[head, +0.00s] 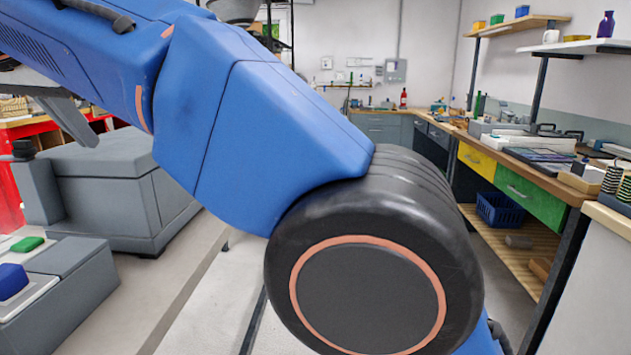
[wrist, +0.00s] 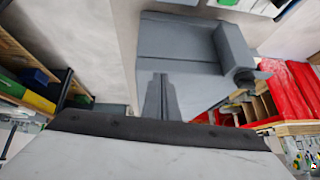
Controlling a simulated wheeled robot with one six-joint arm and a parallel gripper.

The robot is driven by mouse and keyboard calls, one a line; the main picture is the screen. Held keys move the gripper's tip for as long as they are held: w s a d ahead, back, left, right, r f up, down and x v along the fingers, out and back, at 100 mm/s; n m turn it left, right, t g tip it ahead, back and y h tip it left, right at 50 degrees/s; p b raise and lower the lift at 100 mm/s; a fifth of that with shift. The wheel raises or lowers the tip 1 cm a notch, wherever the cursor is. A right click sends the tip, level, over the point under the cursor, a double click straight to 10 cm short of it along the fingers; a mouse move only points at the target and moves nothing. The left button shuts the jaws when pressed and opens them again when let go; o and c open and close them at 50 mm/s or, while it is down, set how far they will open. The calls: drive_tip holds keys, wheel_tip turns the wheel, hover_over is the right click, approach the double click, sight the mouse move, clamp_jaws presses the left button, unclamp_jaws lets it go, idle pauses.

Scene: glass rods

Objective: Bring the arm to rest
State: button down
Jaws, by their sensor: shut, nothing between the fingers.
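My blue arm (head: 270,120) fills the middle and upper left of the head view. Its large black joint with an orange ring (head: 370,295) is close to the camera at bottom centre. In the wrist view my gripper (wrist: 160,78) shows as two narrow grey fingers side by side. The fingers are shut with nothing between them. They point away over the room, and I see them touching nothing.
A long wooden workbench (head: 575,195) with tools runs along the right, with a blue basket (head: 498,209) below. A grey cabinet-like block (head: 110,190) stands at left and also shows in the wrist view (wrist: 185,45). Pale floor (head: 205,315) lies open between them.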

drive_tip(key=w+d+f, duration=0.1)
drive_tip(key=w+d, duration=0.3)
drive_tip(key=d, duration=0.3)
drive_tip(key=w+d+f+n+g+h, duration=0.1)
drive_tip(key=w+d, duration=0.2)
drive_tip(key=d, duration=0.4)
drive_tip(key=w+d+f, duration=0.1)
drive_tip(key=w+d, duration=0.3)
drive_tip(key=d, duration=0.3)
drive_tip(key=d+f+g, duration=0.1)
drive_tip(key=d+f, duration=0.2)
drive_tip(key=d, duration=0.7)
drive_tip(key=d+f, duration=0.3)
drive_tip(key=d, duration=0.7)
drive_tip(key=s+d+f, duration=0.4)
drive_tip(key=d+f, duration=0.2)
drive_tip(key=d, duration=0.4)
drive_tip(key=s+d+f, duration=0.8)
drive_tip(key=s+f, duration=0.1)
drive_tip(key=f, duration=0.2)
drive_tip(key=s+d+f, duration=0.8)
drive_tip(key=s+f, duration=0.1)
drive_tip(key=f, duration=0.3)
drive_tip(key=shift+s+f+g, duration=0.15)
drive_tip(key=shift+s+g, duration=0.15)
drive_tip(key=shift+s, duration=0.1)
